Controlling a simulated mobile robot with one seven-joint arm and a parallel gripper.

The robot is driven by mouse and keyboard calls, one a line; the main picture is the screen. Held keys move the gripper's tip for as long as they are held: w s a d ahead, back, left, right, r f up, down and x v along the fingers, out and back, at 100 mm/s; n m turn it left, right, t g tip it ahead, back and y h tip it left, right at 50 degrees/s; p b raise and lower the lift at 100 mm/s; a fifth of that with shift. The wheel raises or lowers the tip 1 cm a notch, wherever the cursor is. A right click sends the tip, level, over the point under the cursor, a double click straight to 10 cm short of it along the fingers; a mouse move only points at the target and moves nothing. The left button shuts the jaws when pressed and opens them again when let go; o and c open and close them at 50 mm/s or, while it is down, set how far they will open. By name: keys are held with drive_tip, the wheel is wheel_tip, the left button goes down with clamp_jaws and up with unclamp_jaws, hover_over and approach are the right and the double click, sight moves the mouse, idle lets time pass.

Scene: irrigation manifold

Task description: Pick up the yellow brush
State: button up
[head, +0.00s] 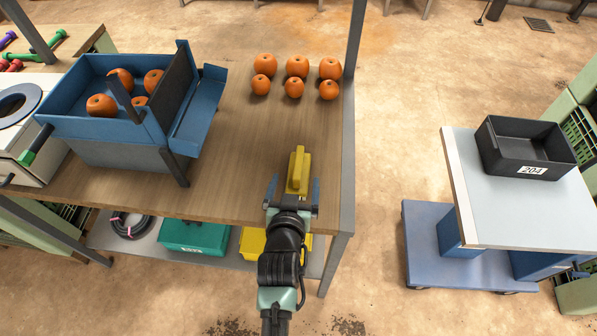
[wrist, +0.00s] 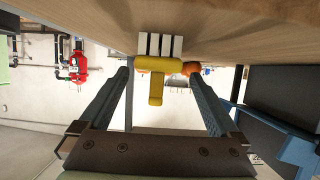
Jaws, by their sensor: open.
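The yellow brush (head: 298,168) lies on the wooden table near its front right corner. In the wrist view the brush (wrist: 157,88) shows its yellow body, with pale and dark striped bristles against the tabletop. My gripper (head: 292,190) is open at the table's front edge, with a finger on either side of the brush. In the wrist view my gripper (wrist: 160,76) has clear gaps between both fingers and the yellow part, so it holds nothing.
Several orange fruits (head: 296,67) stand in rows behind the brush. A blue bin (head: 90,127) with more fruits is at left. A grey post (head: 349,150) rises close on the right. A black tray (head: 525,148) sits on a separate cart. The wood between bin and brush is clear.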

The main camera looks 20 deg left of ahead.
sight(298, 164)
drive_tip(key=shift+x, duration=2.1)
drive_tip(key=shift+d, duration=0.15)
drive_tip(key=shift+r, duration=0.1)
clamp_jaws()
wheel_tip(298, 164, up, 10)
drive_tip(key=shift+r, duration=0.1)
